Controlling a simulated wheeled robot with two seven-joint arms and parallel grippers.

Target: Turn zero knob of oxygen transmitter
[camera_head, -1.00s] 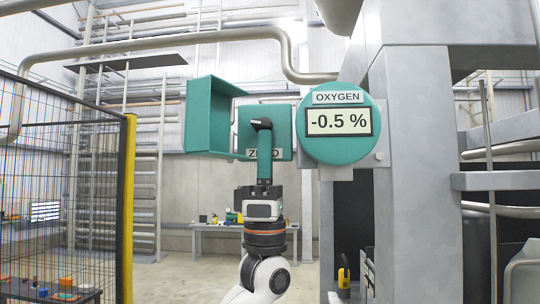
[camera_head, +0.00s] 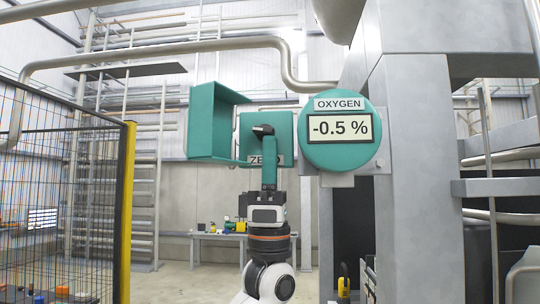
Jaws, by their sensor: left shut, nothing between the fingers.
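The oxygen transmitter has a round teal head (camera_head: 340,154) with an OXYGEN label (camera_head: 341,103) and a display (camera_head: 338,128) reading -0.5 %. To its left is a teal plate (camera_head: 282,130) with a ZERO label (camera_head: 254,160), partly covered by my gripper. A small dark piece (camera_head: 263,130), seemingly the zero knob, shows on the plate at the top of the fingers. My left gripper (camera_head: 267,142) points up in front of the plate, shut with nothing in it. Whether it touches the knob cannot be told. My right gripper is not in view.
An open teal cover (camera_head: 213,122) stands left of the plate. A grey column (camera_head: 415,170) rises to the right of the transmitter. A yellow-posted mesh fence (camera_head: 126,215) stands at left. A workbench (camera_head: 215,236) is behind.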

